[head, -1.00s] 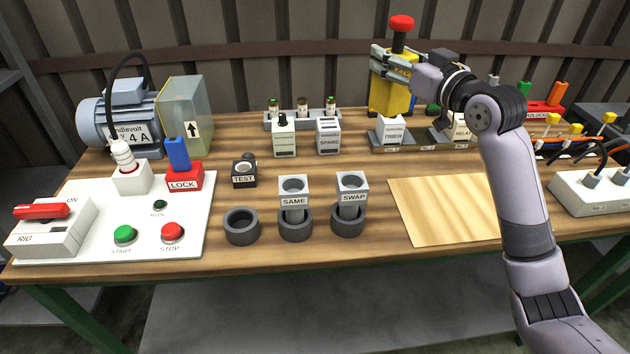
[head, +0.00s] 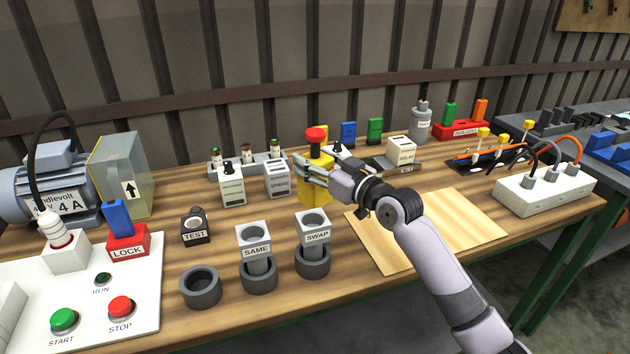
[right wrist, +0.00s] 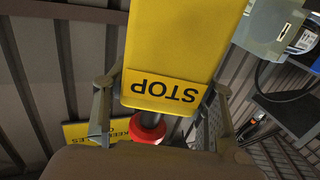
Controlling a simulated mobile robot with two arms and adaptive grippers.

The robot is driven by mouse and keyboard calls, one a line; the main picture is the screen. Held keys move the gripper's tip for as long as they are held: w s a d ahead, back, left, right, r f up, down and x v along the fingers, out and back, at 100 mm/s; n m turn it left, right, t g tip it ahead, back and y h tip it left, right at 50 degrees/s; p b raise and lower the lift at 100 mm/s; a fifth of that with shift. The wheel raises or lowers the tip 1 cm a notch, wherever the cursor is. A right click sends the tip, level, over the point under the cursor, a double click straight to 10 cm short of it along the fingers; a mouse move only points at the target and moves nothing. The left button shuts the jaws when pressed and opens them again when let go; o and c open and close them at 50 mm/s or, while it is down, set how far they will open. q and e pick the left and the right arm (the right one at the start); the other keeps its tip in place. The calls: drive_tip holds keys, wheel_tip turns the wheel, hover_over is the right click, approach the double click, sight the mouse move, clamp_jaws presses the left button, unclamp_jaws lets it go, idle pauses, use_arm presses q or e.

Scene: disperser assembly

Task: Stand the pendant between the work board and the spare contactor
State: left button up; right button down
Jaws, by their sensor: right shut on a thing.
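The pendant is a yellow box (head: 316,192) with a red button on top. It is upright between the spare contactor (head: 277,180), a white block labelled SPARE, on its left and the light wooden work board (head: 435,235) on its right. My right gripper (head: 312,172) is shut on the pendant's upper part. The pendant is at or just above the table; I cannot tell whether its base touches. In the right wrist view the yellow pendant (right wrist: 172,45), with its STOP label upside down, sits between my fingers (right wrist: 163,85). My left gripper is not in view.
The SWAP piece (head: 313,228) stands in a grey ring just in front of the pendant. A white relay block (head: 401,149) is behind, to the right. A white socket block (head: 545,192) lies at the far right. The board's surface is clear.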

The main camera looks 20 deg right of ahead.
drive_tip(key=shift+f, duration=2.35)
drive_tip(key=shift+b, duration=0.3)
drive_tip(key=shift+f, duration=0.15)
drive_tip(key=c, duration=0.7)
unclamp_jaws()
drive_tip(key=shift+r, duration=0.25)
drive_tip(key=p+v, duration=0.1)
drive_tip(key=v, duration=1.1)
drive_tip(key=shift+p, duration=0.4)
